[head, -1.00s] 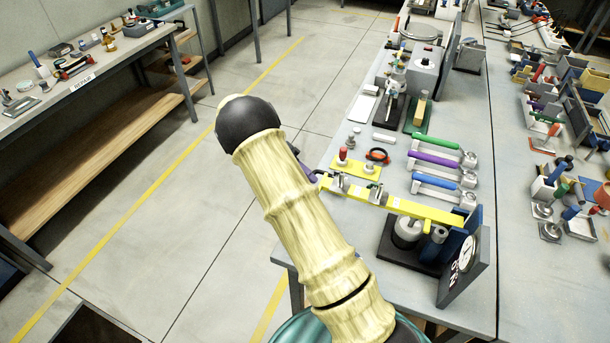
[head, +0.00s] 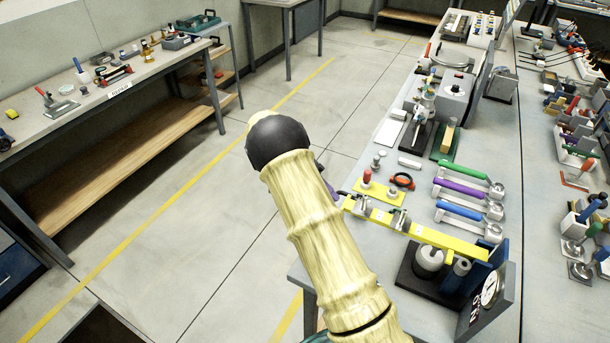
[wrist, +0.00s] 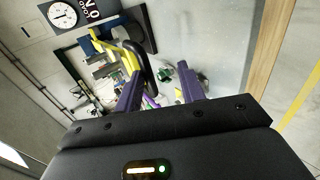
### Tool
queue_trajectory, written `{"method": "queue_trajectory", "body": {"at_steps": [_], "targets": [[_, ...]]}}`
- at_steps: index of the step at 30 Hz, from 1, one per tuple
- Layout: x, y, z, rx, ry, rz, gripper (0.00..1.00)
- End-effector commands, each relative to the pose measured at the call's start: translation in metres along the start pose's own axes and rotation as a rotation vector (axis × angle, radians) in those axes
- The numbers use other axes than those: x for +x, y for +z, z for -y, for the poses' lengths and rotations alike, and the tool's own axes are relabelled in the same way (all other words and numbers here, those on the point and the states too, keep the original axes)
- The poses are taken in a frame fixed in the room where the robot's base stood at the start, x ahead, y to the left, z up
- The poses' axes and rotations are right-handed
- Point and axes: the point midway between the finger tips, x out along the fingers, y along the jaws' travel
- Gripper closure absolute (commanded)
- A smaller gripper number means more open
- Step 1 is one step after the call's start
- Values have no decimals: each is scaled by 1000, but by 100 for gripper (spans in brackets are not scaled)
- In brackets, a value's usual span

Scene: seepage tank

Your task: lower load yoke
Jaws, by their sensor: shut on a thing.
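The load yoke is a long yellow bar (head: 420,232) on a stand at the bench's near edge. Its right end is at a blue upright by a dial gauge (head: 490,288), and its left end reaches my arm. A grey weight-like cylinder (head: 430,257) is under the bar on a black base. My gripper is mostly hidden behind my arm in the head view. In the wrist view its two purple fingers (wrist: 160,90) are at the yoke's end, where a yellow part (wrist: 128,55) and a black loop (wrist: 146,72) show. The exact contact is hard to make out.
Blue, purple and green-handled tools (head: 460,211) lie just behind the yoke. A yellow plate (head: 378,192) with a red knob is close to its left end. A side bench (head: 95,105) stands at left. Open floor (head: 220,200) lies between the benches.

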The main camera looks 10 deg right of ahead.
Motion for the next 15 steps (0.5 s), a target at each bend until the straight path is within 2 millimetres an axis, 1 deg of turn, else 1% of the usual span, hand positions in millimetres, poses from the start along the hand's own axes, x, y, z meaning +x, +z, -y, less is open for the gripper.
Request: {"method": "queue_trajectory", "body": {"at_steps": [1,3,15], "targets": [[-8,0,4,-3,-11,-8,67],[-17,1,4,-3,-13,-9,67],[-74,2,2,-1,-6,-6,67]]}}
